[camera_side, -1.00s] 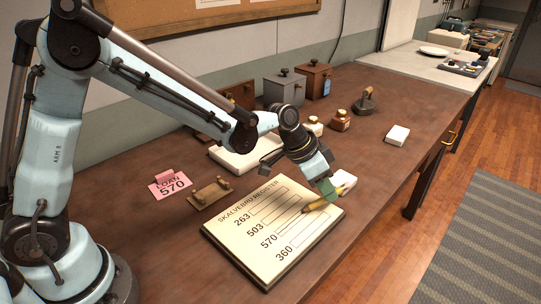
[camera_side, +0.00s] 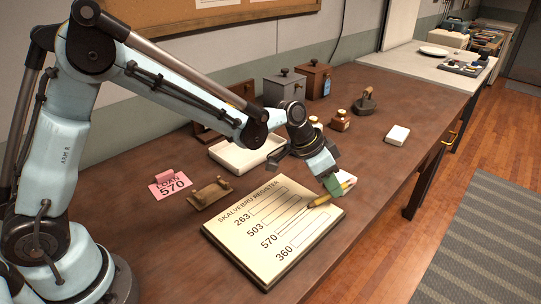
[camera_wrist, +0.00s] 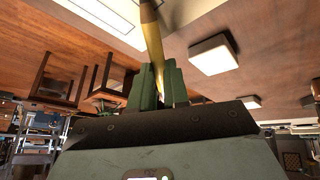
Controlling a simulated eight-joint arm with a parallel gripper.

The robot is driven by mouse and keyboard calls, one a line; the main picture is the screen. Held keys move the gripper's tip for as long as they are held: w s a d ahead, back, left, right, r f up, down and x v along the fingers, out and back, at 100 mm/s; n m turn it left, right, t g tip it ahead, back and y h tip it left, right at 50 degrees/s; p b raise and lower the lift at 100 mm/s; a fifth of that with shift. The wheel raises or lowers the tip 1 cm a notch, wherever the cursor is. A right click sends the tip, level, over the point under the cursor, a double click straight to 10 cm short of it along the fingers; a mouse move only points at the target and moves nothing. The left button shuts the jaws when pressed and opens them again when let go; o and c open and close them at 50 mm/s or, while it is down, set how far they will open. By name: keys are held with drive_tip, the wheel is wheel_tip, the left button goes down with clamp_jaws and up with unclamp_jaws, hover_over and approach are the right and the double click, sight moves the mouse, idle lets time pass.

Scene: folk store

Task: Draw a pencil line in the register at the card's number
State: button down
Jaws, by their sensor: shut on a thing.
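The register (camera_side: 262,258) is a cream board lying on the brown table, headed "SKALVEBRU REGISTER", with rows 263, 503, 570 and 360, each with an empty-looking box. The pink card (camera_side: 172,186) stands to its left and reads "LOAN 570". My gripper (camera_side: 331,188) is shut on a yellow pencil (camera_side: 319,200) at the register's right edge. The pencil is tilted, its tip pointing left near the right ends of the rows; whether it touches the page is unclear. The pencil also shows between the green fingers in the wrist view (camera_wrist: 153,45).
A wooden holder (camera_side: 210,193) sits between card and register. A white tray (camera_side: 240,160), boxes (camera_side: 284,88), small bottles (camera_side: 340,121) and a dark stamp (camera_side: 365,103) stand behind. A white block (camera_side: 347,179) lies right beside the gripper; another (camera_side: 397,135) lies farther right.

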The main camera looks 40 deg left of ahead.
drive_tip(key=shift+w, duration=0.4)
drive_tip(key=shift+w, duration=0.35)
drive_tip(key=shift+r, duration=2.45)
